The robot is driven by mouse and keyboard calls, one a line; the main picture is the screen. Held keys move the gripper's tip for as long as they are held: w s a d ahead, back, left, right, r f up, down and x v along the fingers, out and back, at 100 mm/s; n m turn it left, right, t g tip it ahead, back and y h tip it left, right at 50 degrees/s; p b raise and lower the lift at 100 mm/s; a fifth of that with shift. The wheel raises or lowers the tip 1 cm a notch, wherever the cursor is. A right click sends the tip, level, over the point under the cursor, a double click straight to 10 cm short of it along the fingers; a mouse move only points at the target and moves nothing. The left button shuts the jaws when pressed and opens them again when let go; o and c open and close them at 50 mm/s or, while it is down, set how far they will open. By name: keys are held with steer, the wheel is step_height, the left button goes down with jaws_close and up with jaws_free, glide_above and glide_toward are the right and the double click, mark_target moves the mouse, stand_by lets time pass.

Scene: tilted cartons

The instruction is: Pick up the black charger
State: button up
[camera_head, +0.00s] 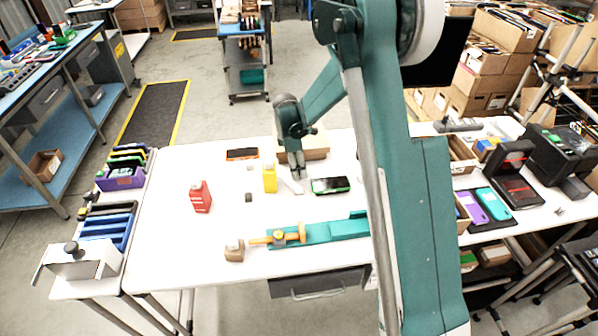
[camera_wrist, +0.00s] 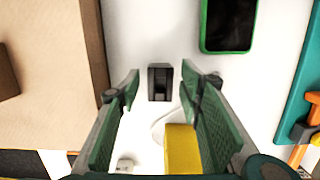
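The black charger (camera_wrist: 160,82) is a small dark block on the white table. In the wrist view it sits at upper middle, in line with the gap between my fingertips. My gripper (camera_wrist: 160,76) is open, with one green-padded finger on each side of the charger and visible space on both sides. In the head view my gripper (camera_head: 297,172) points down at the back of the table, in front of a cardboard box. I cannot pick out the charger there; the fingers seem to hide it. How high the fingertips are above the table is hard to tell.
A cardboard box (camera_wrist: 62,60) stands close to the left finger. A yellow object (camera_wrist: 182,150) is near the right finger, and a white curved item (camera_wrist: 160,128) lies beside it. A red bottle (camera_head: 201,197) stands farther left.

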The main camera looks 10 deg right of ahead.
steer(key=shift+d+f, duration=0.15)
steer(key=shift+f, duration=0.75)
steer(key=c, duration=1)
